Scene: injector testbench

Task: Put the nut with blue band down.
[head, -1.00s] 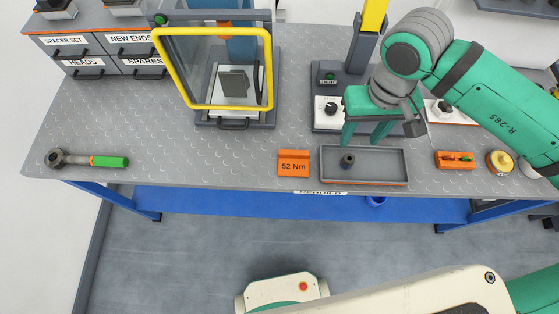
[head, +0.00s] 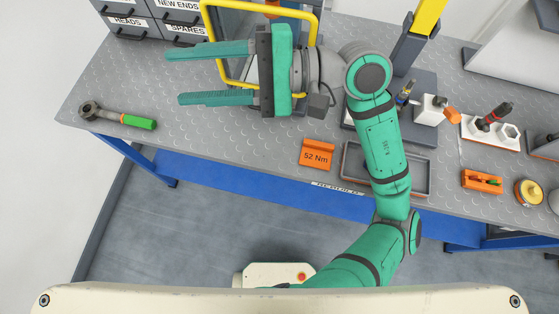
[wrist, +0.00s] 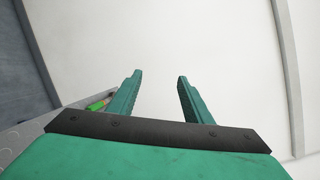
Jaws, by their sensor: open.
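My gripper (head: 174,75) is open and empty, high above the left part of the bench, with its two long green fingers pointing left. In the wrist view the open fingers (wrist: 160,76) have nothing between them, only a pale wall beyond. The grey tray (head: 430,178) lies at the front edge of the bench, and my forearm crosses over it. No nut with a blue band shows now; the part of the tray where a small dark round piece stood earlier is hidden behind my arm.
A wrench with a green handle (head: 138,122) lies at the left. An orange 52 Nm sign (head: 317,154) stands left of the tray. A yellow-framed guard (head: 206,20) is behind my gripper. An orange holder (head: 482,181) and a yellow round piece (head: 529,192) sit at the right.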

